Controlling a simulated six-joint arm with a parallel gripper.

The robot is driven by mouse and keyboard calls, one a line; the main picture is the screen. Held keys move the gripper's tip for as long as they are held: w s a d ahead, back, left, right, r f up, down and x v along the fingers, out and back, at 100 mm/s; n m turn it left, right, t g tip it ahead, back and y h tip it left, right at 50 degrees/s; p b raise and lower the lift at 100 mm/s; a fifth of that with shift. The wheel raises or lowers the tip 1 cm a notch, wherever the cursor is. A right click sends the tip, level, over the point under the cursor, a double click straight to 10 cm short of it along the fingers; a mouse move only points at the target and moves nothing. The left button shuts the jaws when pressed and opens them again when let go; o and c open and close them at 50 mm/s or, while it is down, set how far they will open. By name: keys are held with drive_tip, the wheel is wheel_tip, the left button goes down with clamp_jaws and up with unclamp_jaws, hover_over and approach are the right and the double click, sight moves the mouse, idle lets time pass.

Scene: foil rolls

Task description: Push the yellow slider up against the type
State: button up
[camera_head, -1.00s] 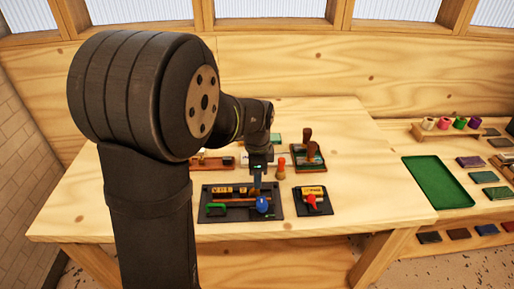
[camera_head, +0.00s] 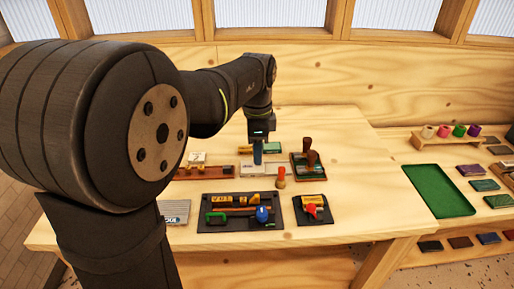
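A row of yellowish type blocks (camera_head: 227,199) sits in the black tray (camera_head: 215,226) on the table. A small yellow piece (camera_head: 256,197), which looks like the yellow slider, is at the row's right end. I cannot tell whether it touches the type. A green handle (camera_head: 215,217) and a blue knob (camera_head: 262,214) are in front of the row in the same tray. My gripper (camera_head: 257,160) points down behind the tray, near a pale block, apart from the slider. Its fingers are too small to tell open from shut.
A smaller black plate (camera_head: 326,215) with a yellow block and red knob lies to the right. An orange-topped peg (camera_head: 281,178) stands between my gripper and the plates. A wooden rack with dark-handled stamps (camera_head: 311,160) is at back right. A green tray (camera_head: 437,185) lies farther right.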

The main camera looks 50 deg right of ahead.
sight(251, 200)
drive_tip(key=shift+s+d+f, duration=0.1)
drive_tip(key=shift+f, duration=0.05)
drive_tip(key=c, duration=0.3)
drive_tip(key=s+d+f+t+y, duration=0.1)
drive_tip(key=s+d+f, duration=0.1)
drive_tip(key=s+d+f+t+y, duration=0.1)
drive_tip(key=s+d+f, duration=0.2)
drive_tip(key=s+d+f+t+y, duration=0.1)
drive_tip(key=s+d+f, duration=0.1)
drive_tip(key=shift+s+d+f, duration=0.2)
drive_tip(key=shift+d, duration=0.05)
clamp_jaws()
drive_tip(key=x, duration=1)
drive_tip(key=shift+w+a, duration=0.15)
drive_tip(key=shift+w+a+r, duration=0.15)
drive_tip(key=shift+w+a, duration=1.15)
drive_tip(key=shift+w+a, duration=1.2)
